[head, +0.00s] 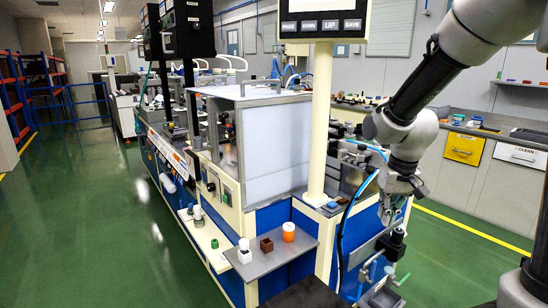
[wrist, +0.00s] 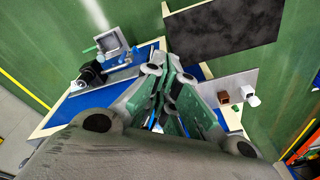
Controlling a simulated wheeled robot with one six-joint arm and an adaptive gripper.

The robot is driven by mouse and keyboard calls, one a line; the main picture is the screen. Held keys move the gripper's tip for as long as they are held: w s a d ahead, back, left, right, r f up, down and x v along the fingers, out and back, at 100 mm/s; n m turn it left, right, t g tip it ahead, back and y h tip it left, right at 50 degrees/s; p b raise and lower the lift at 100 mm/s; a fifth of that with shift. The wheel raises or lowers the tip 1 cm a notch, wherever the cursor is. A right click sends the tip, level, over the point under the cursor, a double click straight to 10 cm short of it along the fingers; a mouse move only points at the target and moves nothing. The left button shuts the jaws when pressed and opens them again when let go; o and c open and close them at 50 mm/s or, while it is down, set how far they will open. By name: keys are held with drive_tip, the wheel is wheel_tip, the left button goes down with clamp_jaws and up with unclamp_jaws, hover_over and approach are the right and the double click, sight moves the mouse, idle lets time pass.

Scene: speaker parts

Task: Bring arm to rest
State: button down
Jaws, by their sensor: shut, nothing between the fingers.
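My arm (head: 405,130) hangs down at the right of the head view, its links bent at the elbow. My gripper (head: 387,212) points downward beside the right side of the blue and cream machine bench. It also shows in the wrist view (wrist: 169,85), where its green-padded fingers are together with nothing held between them. The fingertips are small and partly dark in the head view.
A grey shelf (head: 272,259) on the bench holds a white cup (head: 244,251), a brown cube (head: 266,245) and an orange cylinder (head: 289,232). A cream post (head: 321,120) stands left of my arm. Green floor (head: 450,265) is open at right.

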drive_tip(key=s+d+r+t, duration=0.1)
drive_tip(key=s+d+r, duration=0.2)
drive_tip(key=s+r, duration=0.3)
drive_tip(key=s+d+r+t, duration=0.1)
drive_tip(key=s+d+r, duration=0.3)
drive_tip(key=s, duration=0.9)
drive_tip(key=shift+r+t, duration=0.4)
drive_tip(key=shift+r, duration=1.15)
